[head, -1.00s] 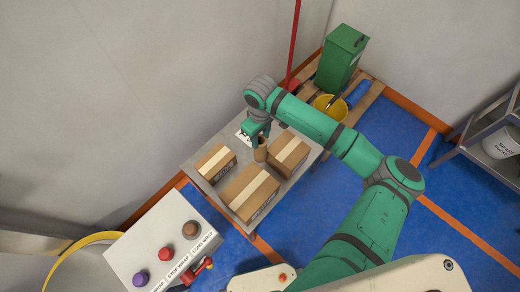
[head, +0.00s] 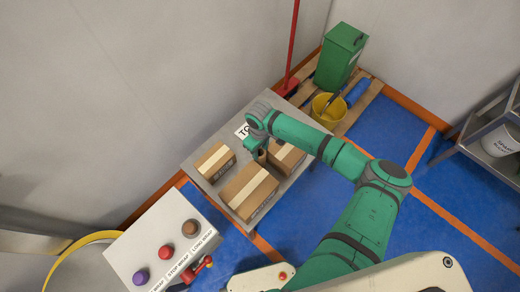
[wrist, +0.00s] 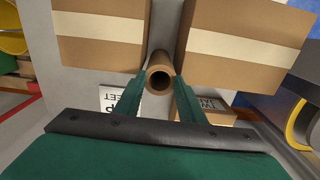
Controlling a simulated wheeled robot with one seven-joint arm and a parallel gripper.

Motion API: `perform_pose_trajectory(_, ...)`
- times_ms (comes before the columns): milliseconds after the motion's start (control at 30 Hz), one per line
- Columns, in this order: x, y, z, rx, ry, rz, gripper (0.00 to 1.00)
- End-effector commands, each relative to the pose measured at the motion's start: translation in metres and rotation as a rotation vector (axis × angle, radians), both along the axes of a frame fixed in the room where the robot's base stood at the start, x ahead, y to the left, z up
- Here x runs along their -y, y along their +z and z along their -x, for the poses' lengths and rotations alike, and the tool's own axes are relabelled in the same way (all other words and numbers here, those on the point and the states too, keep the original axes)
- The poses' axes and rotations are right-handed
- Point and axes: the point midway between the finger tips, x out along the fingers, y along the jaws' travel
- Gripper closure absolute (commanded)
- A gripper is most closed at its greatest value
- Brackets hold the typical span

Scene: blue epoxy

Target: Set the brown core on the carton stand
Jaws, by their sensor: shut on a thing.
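The brown core (head: 262,156) is a short hollow cardboard tube, seen partly below my gripper in the head view. In the wrist view the core (wrist: 160,62) sits between the two green fingers, its open end facing the camera. My gripper (head: 261,145) is shut on it, over the grey carton stand (head: 217,137). The core is in the gap among the cartons. I cannot tell whether its lower end touches the stand top, which also shows in the wrist view (wrist: 166,22).
Three taped cartons stand on the stand: left (head: 215,162), front (head: 248,192) and right (head: 285,160), the last partly behind my arm. A white printed sheet (head: 242,131) lies at the back. A control box (head: 150,240) stands front left; a yellow bucket (head: 326,107) is behind.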

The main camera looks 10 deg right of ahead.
Motion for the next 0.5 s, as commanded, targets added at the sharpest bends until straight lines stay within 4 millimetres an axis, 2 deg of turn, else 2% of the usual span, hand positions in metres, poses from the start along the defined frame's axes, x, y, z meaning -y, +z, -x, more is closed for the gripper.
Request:
perform_pose_trajectory(200,-0.0003,-0.0022,0.0001,-0.001,-0.001,-0.001,1.0)
perform_pose_trajectory(233,-0.0001,-0.0025,0.0,-0.001,-0.001,-0.001,0.62)
perform_pose_trajectory(300,0.0,-0.0021,-0.0001,0.0,0.0,0.0,0.45)
perform_pose_trajectory(500,0.0,-0.002,0.0,0.0,0.0,0.0,0.45)
